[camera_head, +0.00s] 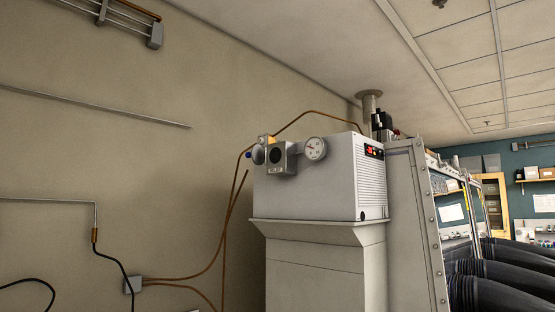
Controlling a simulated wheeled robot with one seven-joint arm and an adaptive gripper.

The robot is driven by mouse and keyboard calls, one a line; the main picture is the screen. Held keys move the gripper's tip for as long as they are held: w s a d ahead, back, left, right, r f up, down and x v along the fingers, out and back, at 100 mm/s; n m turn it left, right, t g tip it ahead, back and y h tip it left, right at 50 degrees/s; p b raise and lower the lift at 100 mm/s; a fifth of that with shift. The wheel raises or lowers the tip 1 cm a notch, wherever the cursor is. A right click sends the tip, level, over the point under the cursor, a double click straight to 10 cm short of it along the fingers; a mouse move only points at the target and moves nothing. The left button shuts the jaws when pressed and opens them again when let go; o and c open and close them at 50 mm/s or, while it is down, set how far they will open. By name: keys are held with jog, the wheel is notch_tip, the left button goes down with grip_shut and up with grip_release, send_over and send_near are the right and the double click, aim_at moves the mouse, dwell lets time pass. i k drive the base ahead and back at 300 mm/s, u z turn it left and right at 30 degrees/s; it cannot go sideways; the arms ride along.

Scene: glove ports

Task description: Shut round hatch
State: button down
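I cannot make out a round hatch in the head view. A glove box (415,228) stands at the right, with a riveted pale end wall seen at a slant. Several long black gloves (488,290) stick out from its front at the lower right. A white cabinet (305,180) sits on a pale pedestal (315,266) against the glove box's left side. A round gauge (315,149) and a small grey box with a dark round face (276,156) are on the cabinet. My gripper is not in view.
Copper pipes (229,215) run down the beige wall from the cabinet to a small grey junction box (132,285). Shelves and a wooden cupboard (494,205) stand far back at the right. The floor is not in view.

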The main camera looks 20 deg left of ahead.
aim_at(258, 154)
jog(key=u, duration=0.2)
jog(key=i, duration=0.75)
jog(key=u, duration=1)
jog(key=i, duration=0.5)
jog(key=u, duration=0.5)
